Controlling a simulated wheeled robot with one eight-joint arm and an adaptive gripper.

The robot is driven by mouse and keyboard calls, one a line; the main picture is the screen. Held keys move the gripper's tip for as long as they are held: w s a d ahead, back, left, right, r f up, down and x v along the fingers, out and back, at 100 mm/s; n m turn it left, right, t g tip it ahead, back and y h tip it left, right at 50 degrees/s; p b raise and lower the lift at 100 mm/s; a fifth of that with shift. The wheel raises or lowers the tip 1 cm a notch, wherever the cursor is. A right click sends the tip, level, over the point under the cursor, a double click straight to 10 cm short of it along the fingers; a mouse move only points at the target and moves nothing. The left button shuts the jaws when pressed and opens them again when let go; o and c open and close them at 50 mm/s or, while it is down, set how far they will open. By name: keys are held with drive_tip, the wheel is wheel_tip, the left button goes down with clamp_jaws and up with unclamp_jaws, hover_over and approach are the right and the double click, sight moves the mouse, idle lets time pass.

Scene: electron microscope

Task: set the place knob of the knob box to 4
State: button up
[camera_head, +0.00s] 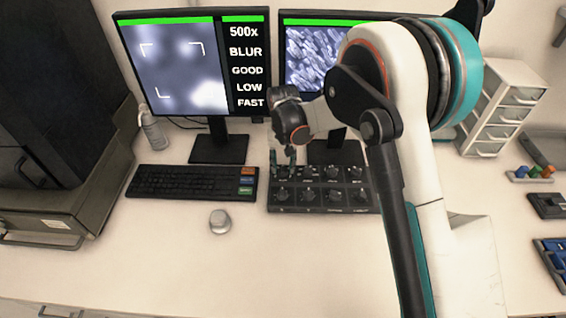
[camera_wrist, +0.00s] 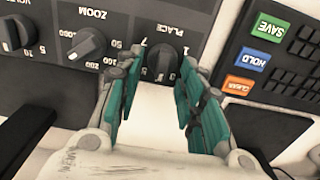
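The dark knob box (camera_head: 320,200) lies on the desk below the two monitors, with two rows of knobs. In the wrist view its panel appears upside down, and the place knob (camera_wrist: 162,60) sits at the end beside the keyboard, under the label PLACE. My gripper (camera_wrist: 163,58) is open, with one teal finger on each side of the place knob; I cannot tell if either touches it. The knob's exact pointer setting is not readable. In the head view my gripper (camera_head: 286,158) is over the box's far left corner and hides the place knob.
The zoom knob (camera_wrist: 87,45) is close beside the left finger. The keyboard (camera_head: 190,184) with coloured keys lies left of the box. A mouse (camera_head: 219,221) is in front. The left monitor (camera_head: 190,65) reads 500x, BLUR, GOOD, LOW, FAST.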

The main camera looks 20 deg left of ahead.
drive_tip(key=shift+r, duration=0.1)
wheel_tip(320, 180, up, 12)
idle(0.7)
idle(0.3)
